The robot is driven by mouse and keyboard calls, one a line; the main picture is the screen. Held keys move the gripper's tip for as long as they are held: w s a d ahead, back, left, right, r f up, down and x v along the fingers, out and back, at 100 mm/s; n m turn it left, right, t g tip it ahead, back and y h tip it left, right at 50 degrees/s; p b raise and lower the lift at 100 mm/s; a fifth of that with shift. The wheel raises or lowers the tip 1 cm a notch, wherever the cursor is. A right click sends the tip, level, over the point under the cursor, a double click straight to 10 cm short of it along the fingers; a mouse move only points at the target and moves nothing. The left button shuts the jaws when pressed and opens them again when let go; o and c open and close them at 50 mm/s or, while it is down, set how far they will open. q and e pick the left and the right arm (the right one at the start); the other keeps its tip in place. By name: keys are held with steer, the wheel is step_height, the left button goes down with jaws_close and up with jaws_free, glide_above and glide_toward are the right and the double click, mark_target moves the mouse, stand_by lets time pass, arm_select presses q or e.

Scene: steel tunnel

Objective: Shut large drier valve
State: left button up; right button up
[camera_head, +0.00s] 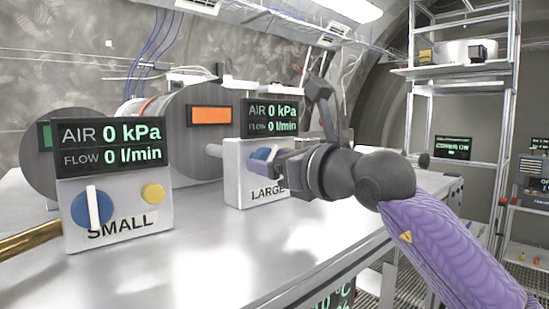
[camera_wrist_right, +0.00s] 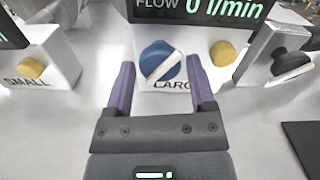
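The LARGE valve box (camera_head: 232,178) is a white box on the steel bench, with a blue round knob (camera_head: 262,153) that carries a white bar. In the right wrist view the knob (camera_wrist_right: 160,62) shows its white bar slanted, lower left to upper right. The display (camera_head: 271,117) above it reads AIR 0 kPa and FLOW 0 l/min. My right gripper (camera_head: 277,166) is in front of this box and partly hides it. In the right wrist view the purple fingers (camera_wrist_right: 160,76) are open, one each side of the knob, with nothing between them gripped. My left gripper is not in view.
The SMALL valve box (camera_head: 120,190) stands nearer at left, its blue knob's white bar upright and its display also at zero. A yellow button (camera_wrist_right: 222,53) sits right of the LARGE knob. Another box with a dark knob (camera_wrist_right: 290,62) stands further right. The bench front (camera_head: 190,270) is clear.

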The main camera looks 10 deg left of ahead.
jaws_close()
steer(key=shift+f+m+b, duration=0.1)
steer(key=shift+m+b, duration=1.3)
steer(key=shift+b, duration=0.15)
steer(key=shift+m+b, duration=1.2)
steer(key=shift+m, duration=0.7)
steer(key=shift+d, duration=0.1)
steer(key=shift+o, duration=1.9)
jaws_free()
